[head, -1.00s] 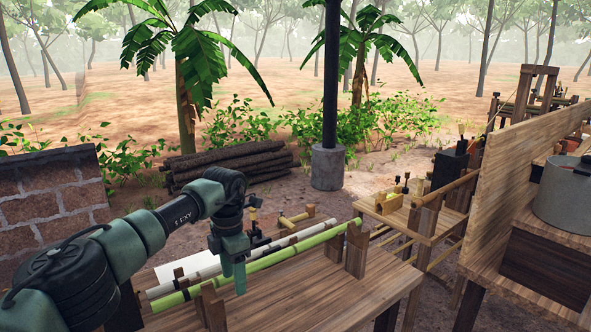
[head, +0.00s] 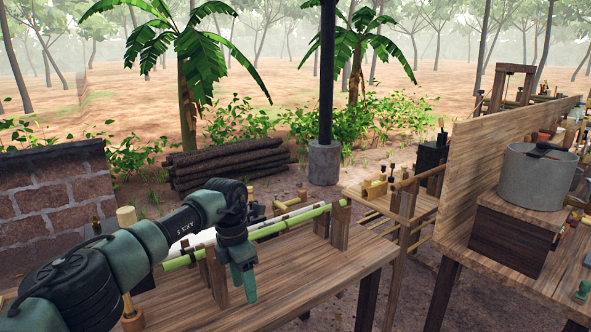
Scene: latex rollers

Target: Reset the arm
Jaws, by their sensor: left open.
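My left arm (head: 120,255) comes in from the left and is bent at the elbow over the wooden table (head: 320,262). My left gripper (head: 247,282) hangs down at its end, open, with nothing seen between its fingers. It is in front of the green bamboo pole (head: 290,221), beside a wooden upright. The gripper hides part of the poles and the table.
Wooden posts (head: 340,225) hold the poles along the table's far side. The table's right half is clear. A wooden board (head: 500,150), a grey pot (head: 538,176) and a further bench stand at the right. A brick wall (head: 55,200) is at the left.

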